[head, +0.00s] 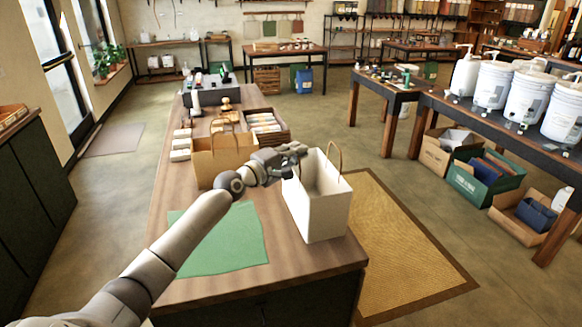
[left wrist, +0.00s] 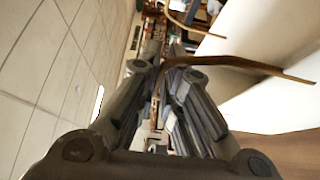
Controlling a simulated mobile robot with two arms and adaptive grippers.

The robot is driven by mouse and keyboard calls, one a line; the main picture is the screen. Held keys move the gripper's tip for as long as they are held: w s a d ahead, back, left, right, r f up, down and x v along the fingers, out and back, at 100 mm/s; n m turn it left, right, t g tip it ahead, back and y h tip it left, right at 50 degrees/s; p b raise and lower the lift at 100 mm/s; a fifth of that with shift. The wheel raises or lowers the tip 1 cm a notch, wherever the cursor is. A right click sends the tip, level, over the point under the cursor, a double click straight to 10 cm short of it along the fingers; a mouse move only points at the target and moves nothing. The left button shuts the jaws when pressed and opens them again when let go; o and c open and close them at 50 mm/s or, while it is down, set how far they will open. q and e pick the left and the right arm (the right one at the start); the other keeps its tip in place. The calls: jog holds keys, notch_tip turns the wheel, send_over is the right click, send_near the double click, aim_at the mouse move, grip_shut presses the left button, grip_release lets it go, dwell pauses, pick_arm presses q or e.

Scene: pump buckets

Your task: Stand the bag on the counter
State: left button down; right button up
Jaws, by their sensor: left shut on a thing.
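A white paper bag (head: 320,205) with brown handles stands upright at the right front end of the wooden counter (head: 300,268). My left gripper (head: 298,152) is at the bag's top left side, shut on one of its handles. In the left wrist view the handle (left wrist: 240,66) runs between the fingers (left wrist: 160,75), and the white bag (left wrist: 265,60) fills the right side. The bag's underside is hidden, so I cannot tell whether it fully touches the counter. My right gripper is not in view.
A brown paper bag (head: 222,158) stands behind my left forearm. A green cloth (head: 222,242) lies flat on the counter's front. A crate of packets (head: 265,125) and small boxes stand farther back. A woven mat (head: 395,245) lies on the floor to the right.

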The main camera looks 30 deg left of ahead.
pick_arm(q)
jog(key=f, duration=0.3)
jog(key=s+a+f+b, duration=0.1)
jog(key=shift+f, duration=0.15)
jog(key=c, duration=1.7)
grip_release()
jog(key=shift+o, duration=0.5)
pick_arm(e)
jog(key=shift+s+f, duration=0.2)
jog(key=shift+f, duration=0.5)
pick_arm(q)
jog(key=s+a+b, duration=0.2)
jog(key=s, duration=0.9)
jog(key=shift+s, duration=0.4)
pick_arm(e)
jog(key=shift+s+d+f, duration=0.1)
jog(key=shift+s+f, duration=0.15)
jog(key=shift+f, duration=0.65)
